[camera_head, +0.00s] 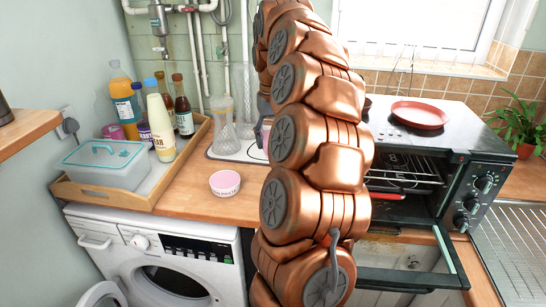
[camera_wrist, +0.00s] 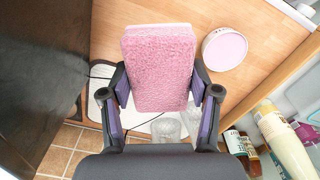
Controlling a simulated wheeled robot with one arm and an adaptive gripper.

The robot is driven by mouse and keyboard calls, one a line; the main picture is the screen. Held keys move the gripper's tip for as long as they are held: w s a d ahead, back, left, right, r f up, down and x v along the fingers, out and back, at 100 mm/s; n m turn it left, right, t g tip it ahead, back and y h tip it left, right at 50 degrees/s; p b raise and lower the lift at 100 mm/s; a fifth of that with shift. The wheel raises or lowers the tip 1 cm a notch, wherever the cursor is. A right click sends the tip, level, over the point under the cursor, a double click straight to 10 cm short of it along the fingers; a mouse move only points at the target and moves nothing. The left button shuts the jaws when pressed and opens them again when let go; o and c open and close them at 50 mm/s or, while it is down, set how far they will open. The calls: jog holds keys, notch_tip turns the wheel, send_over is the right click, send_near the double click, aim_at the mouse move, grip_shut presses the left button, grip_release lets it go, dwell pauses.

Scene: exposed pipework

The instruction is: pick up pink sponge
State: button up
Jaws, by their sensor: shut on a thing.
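The pink sponge (camera_wrist: 160,66) fills the upper middle of the wrist view, a rough-surfaced block. My gripper (camera_wrist: 161,84) is shut on it, with one dark finger against each long side. The sponge stands out beyond the fingertips, above the wooden counter (camera_wrist: 115,50) in that view. I cannot tell how high it is held. In the head view my copper-coloured arm hides the gripper and most or all of the sponge.
A pink-and-white tub (camera_head: 225,183) stands on the counter; it also shows in the wrist view (camera_wrist: 225,49). A wooden tray (camera_head: 140,199) with bottles and a lidded box is at left. Clear glasses (camera_head: 223,124) stand behind. An open toaster oven (camera_head: 425,165) is at right.

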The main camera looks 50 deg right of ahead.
notch_tip(320, 180, up, 8)
jog(key=shift+f+p, duration=0.25)
jog(key=shift+p, duration=0.45)
notch_tip(320, 180, up, 4)
jog(key=p, duration=0.4)
jog(key=shift+r, duration=0.15)
jog(key=w+a+f+n+p, duration=0.2)
jog(key=w+a+f+p, duration=0.1)
jog(key=w+a+f, duration=0.3)
jog(key=w+a+f+n+p, duration=0.1)
jog(key=w+a+f+p, duration=0.2)
jog(key=w+a, duration=0.4)
jog(key=a+f+n+p, duration=0.1)
jog(key=a+f, duration=0.5)
jog(key=a, duration=0.3)
jog(key=a+f+n+p, duration=0.1)
jog(key=a+f, duration=0.4)
jog(key=a, duration=0.5)
jog(key=shift+w+a+f+n, duration=0.3)
jog(key=shift+f+n, duration=0.1)
jog(key=shift+n, duration=0.4)
